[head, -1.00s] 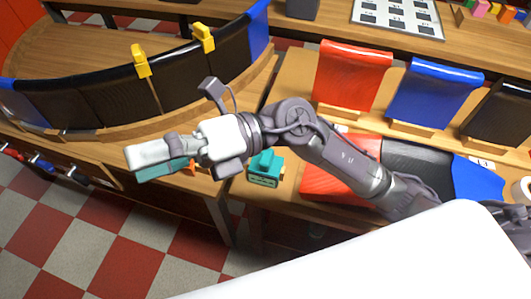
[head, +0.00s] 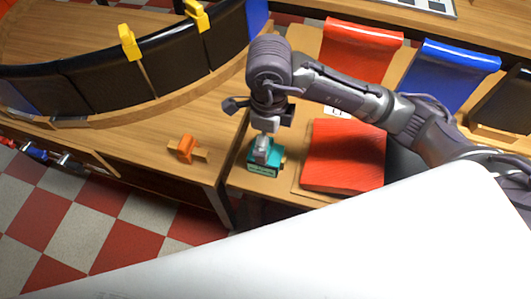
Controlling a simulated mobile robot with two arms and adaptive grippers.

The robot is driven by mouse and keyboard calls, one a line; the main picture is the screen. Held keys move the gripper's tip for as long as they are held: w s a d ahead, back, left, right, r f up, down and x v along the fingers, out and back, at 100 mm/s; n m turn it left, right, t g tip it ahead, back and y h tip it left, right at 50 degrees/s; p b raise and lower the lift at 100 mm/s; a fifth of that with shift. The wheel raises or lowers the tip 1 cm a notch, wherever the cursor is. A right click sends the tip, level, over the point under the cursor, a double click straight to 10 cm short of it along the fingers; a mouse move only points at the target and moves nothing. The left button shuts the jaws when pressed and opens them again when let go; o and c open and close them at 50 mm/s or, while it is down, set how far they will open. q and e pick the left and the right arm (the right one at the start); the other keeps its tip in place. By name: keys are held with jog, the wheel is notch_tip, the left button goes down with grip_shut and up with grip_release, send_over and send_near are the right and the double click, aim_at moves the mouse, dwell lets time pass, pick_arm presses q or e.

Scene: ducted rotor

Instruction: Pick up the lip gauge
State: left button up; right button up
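A teal piece with a pale label on its front (head: 262,169) stands on the wooden table near the middle; it may be the lip gauge or its holder, and the label is too small to read. My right gripper (head: 263,150) points down directly over it and hides its upper part. I cannot tell whether the fingers are apart or closed, or whether they touch it. My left gripper is not in view.
An orange part on a wooden block (head: 187,149) sits left of the teal piece. A red panel (head: 345,155) lies close on the right. A curved rack of black panels (head: 105,80) with yellow clips (head: 128,42) stands at the left. A white surface (head: 330,245) covers the lower foreground.

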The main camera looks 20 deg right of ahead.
jog(key=shift+w+a+f+p, duration=0.1)
jog(key=shift+a+f+p, duration=0.1)
jog(key=shift+f, duration=1.55)
jog(key=shift+w+a+f+p, duration=0.1)
jog(key=shift+f+p, duration=0.1)
jog(key=shift+f, duration=1.5)
jog(key=c, duration=1.3)
jog(key=shift+r, duration=0.2)
jog(key=shift+r, duration=0.25)
jog(key=r, duration=0.3)
jog(key=shift+s+r+b, duration=0.2)
jog(key=shift+r+b, duration=0.1)
jog(key=s+r+p, duration=0.4)
jog(key=s+r, duration=0.7)
jog(key=shift+s+a+r, duration=0.15)
jog(key=shift+s+r, duration=0.05)
jog(key=shift+r, duration=0.1)
